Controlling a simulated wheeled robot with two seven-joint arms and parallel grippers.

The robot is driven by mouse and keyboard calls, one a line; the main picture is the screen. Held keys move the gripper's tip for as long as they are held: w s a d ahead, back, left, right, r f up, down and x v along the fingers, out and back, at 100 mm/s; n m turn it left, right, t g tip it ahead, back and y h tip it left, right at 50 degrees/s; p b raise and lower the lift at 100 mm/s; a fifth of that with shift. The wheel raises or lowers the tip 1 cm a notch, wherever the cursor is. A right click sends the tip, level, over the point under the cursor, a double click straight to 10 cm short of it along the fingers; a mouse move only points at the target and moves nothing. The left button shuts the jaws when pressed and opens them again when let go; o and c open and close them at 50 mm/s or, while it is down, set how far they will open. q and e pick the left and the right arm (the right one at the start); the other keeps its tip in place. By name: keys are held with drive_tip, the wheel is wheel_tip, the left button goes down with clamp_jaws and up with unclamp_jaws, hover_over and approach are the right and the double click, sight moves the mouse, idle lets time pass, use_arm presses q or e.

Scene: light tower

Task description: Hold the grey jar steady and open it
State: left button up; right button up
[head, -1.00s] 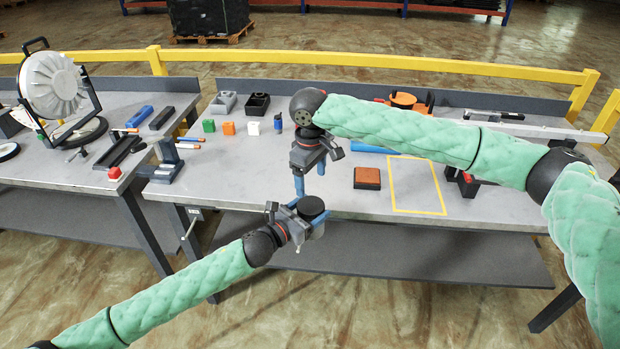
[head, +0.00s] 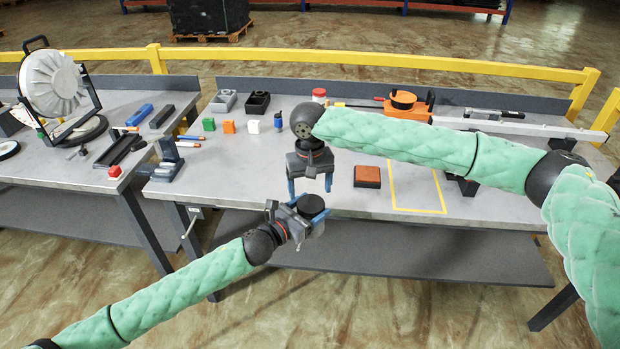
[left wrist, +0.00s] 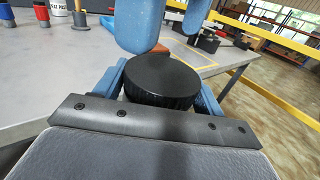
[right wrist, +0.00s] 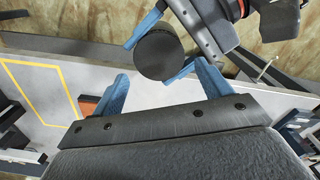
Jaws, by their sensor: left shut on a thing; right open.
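The jar shows mainly as its round black lid (head: 311,205), which also shows in the left wrist view (left wrist: 162,80) and the right wrist view (right wrist: 158,52). My left gripper (head: 309,212) is shut around the jar and holds it in front of the table's front edge. The jar's grey body is mostly hidden below the lid and between the fingers. My right gripper (head: 310,188) is open, fingers pointing down, just above and behind the lid. In the right wrist view its blue fingers (right wrist: 165,92) stand apart with nothing between them; the lid lies beyond them.
A brown-topped block (head: 367,176) and a yellow taped rectangle (head: 417,211) lie on the table (head: 250,185) to the right. Small coloured cubes (head: 228,127), grey bins (head: 224,101) and a red-lidded tub (head: 319,95) stand farther back. A second table with a lamp stands at left.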

sight(310, 203)
drive_tip(key=shift+f, duration=2.35)
drive_tip(key=c, duration=0.8)
drive_tip(key=n, duration=0.6)
drive_tip(key=shift+s+n, duration=0.1)
drive_tip(key=shift+n, duration=0.2)
drive_tip(key=n, duration=0.6)
drive_tip(key=shift+n, duration=0.4)
